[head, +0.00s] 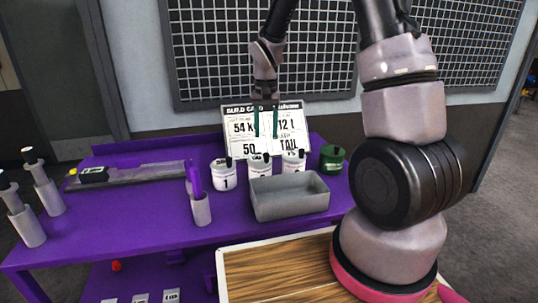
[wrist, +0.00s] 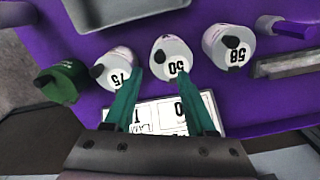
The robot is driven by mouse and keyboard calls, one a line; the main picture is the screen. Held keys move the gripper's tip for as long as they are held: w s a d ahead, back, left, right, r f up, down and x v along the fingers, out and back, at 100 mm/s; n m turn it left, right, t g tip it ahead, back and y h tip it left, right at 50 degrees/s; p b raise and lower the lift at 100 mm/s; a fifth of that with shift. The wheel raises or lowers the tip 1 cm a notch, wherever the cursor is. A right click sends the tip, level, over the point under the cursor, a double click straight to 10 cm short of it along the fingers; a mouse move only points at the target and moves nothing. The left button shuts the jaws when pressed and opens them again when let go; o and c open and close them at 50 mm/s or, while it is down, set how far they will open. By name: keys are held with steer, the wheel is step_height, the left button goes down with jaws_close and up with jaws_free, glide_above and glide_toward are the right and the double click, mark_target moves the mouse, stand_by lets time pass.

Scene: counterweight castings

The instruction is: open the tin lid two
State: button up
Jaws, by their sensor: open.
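Three white tins with dark knobs on their lids stand in a row on the purple bench. The left tin (head: 223,176), middle tin (head: 259,167) and right tin (head: 293,163) show in the head view. In the wrist view the row is reversed: the right-hand tin (wrist: 227,48), middle tin (wrist: 171,52) and left-hand tin (wrist: 112,70) have upside-down labels. I cannot read a clear "two". A green tin (head: 332,160) ends the row. My gripper (head: 265,122) is open and empty, pointing down. Its teal fingertips appear near the middle tin (wrist: 158,73), with no contact clear.
A grey open tray (head: 289,207) stands in front of the tins. A white sign board (head: 238,138) stands behind them, close to my fingers. The purple bench (head: 125,215) is clear at front left.

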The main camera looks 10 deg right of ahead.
mark_target(266, 153)
step_height(266, 153, down, 9)
steer(key=shift+r, duration=0.1)
stand_by(0.3)
jaws_close()
stand_by(1.3)
